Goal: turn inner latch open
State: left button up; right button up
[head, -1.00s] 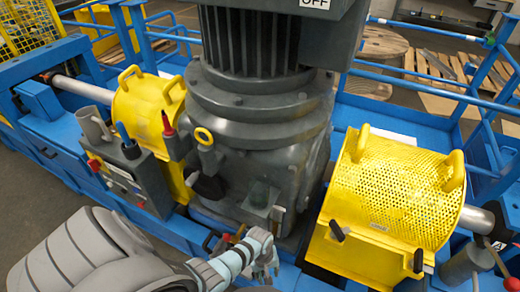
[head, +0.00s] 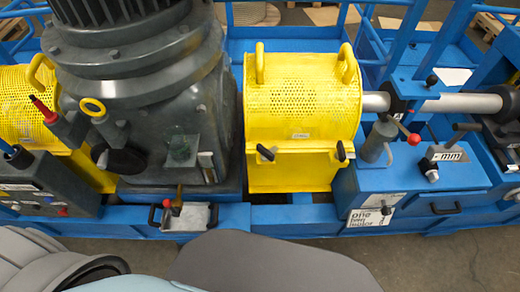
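The yellow perforated guard (head: 300,112) stands in the middle of the head view, right of the grey motor gearbox. Two black latch handles sit on its front. The left latch (head: 266,153), on the side near the gearbox, is tilted down to the right. The right latch (head: 341,151), on the side near the shaft, stands nearly upright. I cannot tell from this view whether either is open. My arm links fill the bottom left and bottom middle, below the guard. Neither gripper shows in the view.
The grey motor gearbox (head: 150,100) stands left of the guard. A grey shaft (head: 450,103) runs out to the right. A red-knobbed lever (head: 412,138) and a blue cabinet (head: 345,190) stand right of the guard. A small metal tray (head: 190,217) sits at the blue frame's front edge.

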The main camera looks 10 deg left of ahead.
aim_at(266, 155)
jog(key=k, duration=1.25)
jog(key=z, duration=0.65)
jog(key=i, duration=1.7)
jog(key=u, duration=0.5)
